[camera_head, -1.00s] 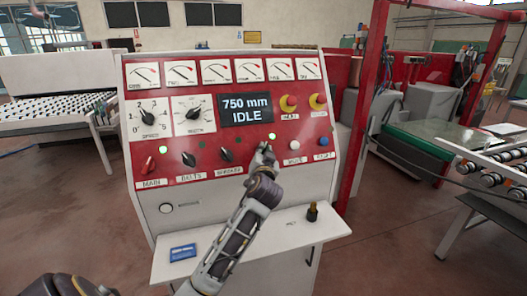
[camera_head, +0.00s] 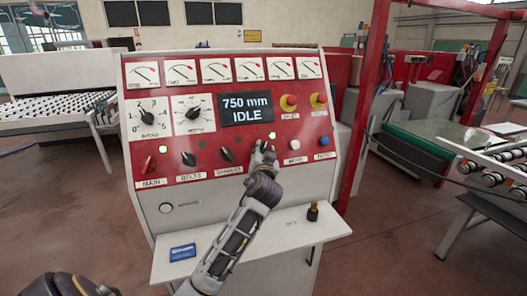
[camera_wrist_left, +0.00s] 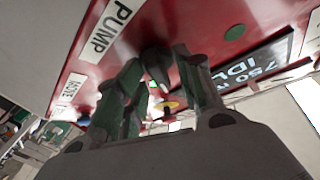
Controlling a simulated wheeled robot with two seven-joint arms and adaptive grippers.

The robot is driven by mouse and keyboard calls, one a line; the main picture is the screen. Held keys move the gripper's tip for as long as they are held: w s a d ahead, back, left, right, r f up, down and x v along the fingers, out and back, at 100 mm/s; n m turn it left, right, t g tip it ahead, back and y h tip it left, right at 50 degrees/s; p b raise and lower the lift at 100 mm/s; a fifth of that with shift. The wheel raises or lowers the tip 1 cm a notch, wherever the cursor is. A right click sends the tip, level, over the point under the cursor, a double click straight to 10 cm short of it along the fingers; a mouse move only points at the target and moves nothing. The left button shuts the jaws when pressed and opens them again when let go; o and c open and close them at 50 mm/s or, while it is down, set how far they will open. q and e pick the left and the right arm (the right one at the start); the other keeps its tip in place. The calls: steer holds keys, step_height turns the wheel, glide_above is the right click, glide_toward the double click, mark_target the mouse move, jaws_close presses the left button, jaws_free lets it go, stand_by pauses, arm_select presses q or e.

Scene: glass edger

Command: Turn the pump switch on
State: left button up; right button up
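The pump switch, a black knob, is on the red panel. In the left wrist view the knob (camera_wrist_left: 155,62) sits between my fingertips, under the PUMP label (camera_wrist_left: 110,28). In the head view the fingers mostly hide it. My left gripper (camera_head: 263,155) is at the panel; it also shows in the left wrist view (camera_wrist_left: 158,75). Its fingers stand apart on either side of the knob and look open, though contact is hard to judge. The green lamp (camera_head: 272,135) just above the knob is lit. My right gripper is not in view.
The MAIN switch (camera_head: 149,164), BELTS knob (camera_head: 188,159) and SPINDLE knob (camera_head: 226,155) are to the left. A white button (camera_head: 295,144) and blue button (camera_head: 324,141) are to the right. The display (camera_head: 246,108) reads 750 mm IDLE. A shelf (camera_head: 310,232) juts out below.

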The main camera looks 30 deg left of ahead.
arm_select(q)
steer(key=shift+s+d+f, duration=0.1)
steer(key=shift+s+d, duration=0.05)
steer(key=shift+s, duration=0.05)
steer(key=v, duration=1.1)
steer(key=shift+s+d+r, duration=0.2)
steer(key=shift+d, duration=0.05)
stand_by(0.4)
